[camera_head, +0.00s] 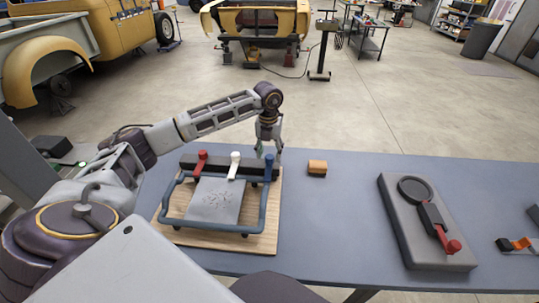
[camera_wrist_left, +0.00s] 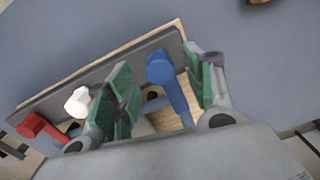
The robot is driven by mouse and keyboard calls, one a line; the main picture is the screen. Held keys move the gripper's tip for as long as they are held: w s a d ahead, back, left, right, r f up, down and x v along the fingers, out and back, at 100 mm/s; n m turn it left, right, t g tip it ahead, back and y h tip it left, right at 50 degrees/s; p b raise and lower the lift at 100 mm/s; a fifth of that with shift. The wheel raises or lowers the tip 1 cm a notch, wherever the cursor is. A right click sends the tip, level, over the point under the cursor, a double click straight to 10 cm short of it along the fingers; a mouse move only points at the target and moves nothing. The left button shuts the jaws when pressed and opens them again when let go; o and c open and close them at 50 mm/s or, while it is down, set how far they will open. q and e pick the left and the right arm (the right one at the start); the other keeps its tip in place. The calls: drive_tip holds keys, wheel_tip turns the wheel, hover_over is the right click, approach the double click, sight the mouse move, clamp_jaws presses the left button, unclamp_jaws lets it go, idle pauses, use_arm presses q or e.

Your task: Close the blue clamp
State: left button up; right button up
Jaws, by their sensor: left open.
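The blue clamp (camera_head: 268,167) is the rightmost of three clamps on a dark bar, beside a white clamp (camera_head: 235,164) and a red clamp (camera_head: 199,162). My left gripper (camera_head: 268,150) is above the bar's right end, pointing down. In the left wrist view the blue clamp's handle (camera_wrist_left: 172,88) lies between the spread green-padded fingers of the left gripper (camera_wrist_left: 160,92). The white clamp (camera_wrist_left: 78,102) and red clamp (camera_wrist_left: 38,127) are left of the fingers. I cannot tell whether a finger touches the handle. My right gripper is not in view.
The clamps stand on a wooden board (camera_head: 262,230) with a blue tube frame (camera_head: 262,208) and a grey plate (camera_head: 215,200). An orange-brown block (camera_head: 317,167) lies right of it. A grey fixture with a red handle (camera_head: 425,225) is further right. The table between them is clear.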

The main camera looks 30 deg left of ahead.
use_arm(q)
wheel_tip(320, 180, up, 10)
drive_tip(key=shift+a+r, duration=0.15)
drive_tip(key=shift+r, duration=0.1)
idle(0.3)
idle(0.6)
